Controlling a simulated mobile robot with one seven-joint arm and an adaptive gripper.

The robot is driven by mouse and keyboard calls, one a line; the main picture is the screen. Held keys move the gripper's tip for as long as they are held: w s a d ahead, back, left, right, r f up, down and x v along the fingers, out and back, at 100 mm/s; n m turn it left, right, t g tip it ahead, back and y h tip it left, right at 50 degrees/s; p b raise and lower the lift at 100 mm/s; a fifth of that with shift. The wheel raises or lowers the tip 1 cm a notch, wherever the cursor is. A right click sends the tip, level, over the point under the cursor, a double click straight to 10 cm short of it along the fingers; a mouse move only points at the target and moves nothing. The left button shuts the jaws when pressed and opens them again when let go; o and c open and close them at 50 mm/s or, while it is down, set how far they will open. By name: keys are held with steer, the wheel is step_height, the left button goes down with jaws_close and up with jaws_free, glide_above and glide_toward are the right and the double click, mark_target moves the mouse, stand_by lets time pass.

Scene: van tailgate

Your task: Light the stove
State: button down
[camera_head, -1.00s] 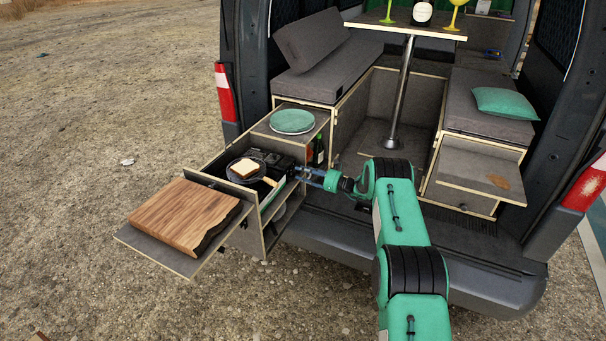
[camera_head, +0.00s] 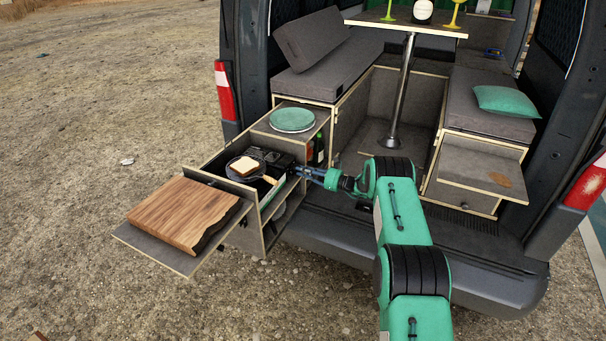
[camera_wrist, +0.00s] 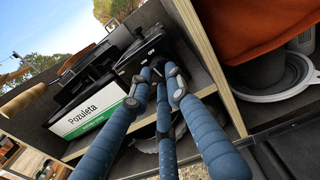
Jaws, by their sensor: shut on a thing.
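The black camping stove (camera_head: 278,160) sits in the pulled-out drawer at the van's left side. A dark pan (camera_head: 233,174) with a slice of bread (camera_head: 246,169) is on it. My gripper (camera_head: 299,171) reaches the stove's right end from the right. In the wrist view, the blue fingers of my gripper (camera_wrist: 156,82) close together against a small dark part at the stove's end (camera_wrist: 142,52), which they mostly hide. I cannot make out the knob's shape or any flame. The pan's wooden handle (camera_wrist: 22,100) shows at the left.
A white panel marked "Pozuleta" (camera_wrist: 88,116) stands beside the fingers, and a wooden drawer edge (camera_wrist: 212,62) is close on their right. A cutting board (camera_head: 185,213) lies in front of the stove, a green plate (camera_head: 292,120) behind.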

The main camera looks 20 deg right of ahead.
steer(key=n, duration=0.7)
steer(key=n+b, duration=0.1)
steer(key=n, duration=0.7)
steer(key=f+n+b, duration=0.1)
steer(key=n, duration=0.6)
steer(key=shift+w+d+n, duration=0.15)
steer(key=shift+d+n, duration=0.05)
steer(key=shift+n, duration=0.1)
steer(key=c, duration=1.6)
jaws_free()
steer(key=shift+r, duration=0.1)
steer(key=shift+c, duration=0.2)
steer(key=shift+d, duration=0.15)
steer(key=v, duration=1.1)
steer(key=shift+s+d, duration=0.2)
steer(key=shift+s, duration=0.1)
